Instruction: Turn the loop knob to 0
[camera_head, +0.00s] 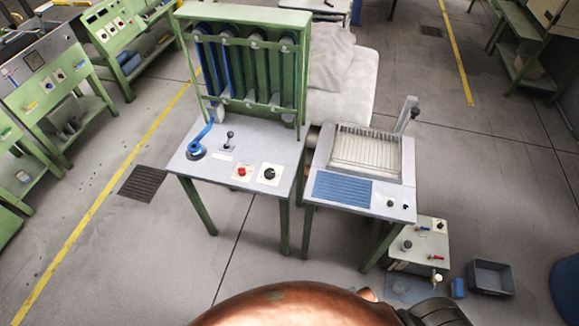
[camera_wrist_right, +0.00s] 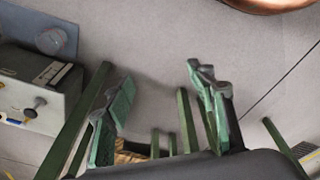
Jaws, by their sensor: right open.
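A green-framed machine stands in the middle of the head view with a grey panel (camera_head: 209,168). On its front right are a red knob (camera_head: 242,171) and a black knob (camera_head: 269,174), each on a pale plate. The labels are too small to read, so I cannot tell which one is the loop knob, nor its setting. The adjoining grey machine (camera_head: 318,158) also has a small dark knob (camera_head: 390,202). In the right wrist view my right gripper (camera_wrist_right: 160,78) is open, its fingers apart with nothing between them. My left gripper is not in view.
A small cabinet (camera_head: 428,243) with knobs stands low at right; it appears near the left edge of the wrist view (camera_wrist_right: 27,84). A grey bin (camera_head: 491,277) lies on the floor. Green machine legs (camera_head: 196,205) stand in front. The floor at front left is clear.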

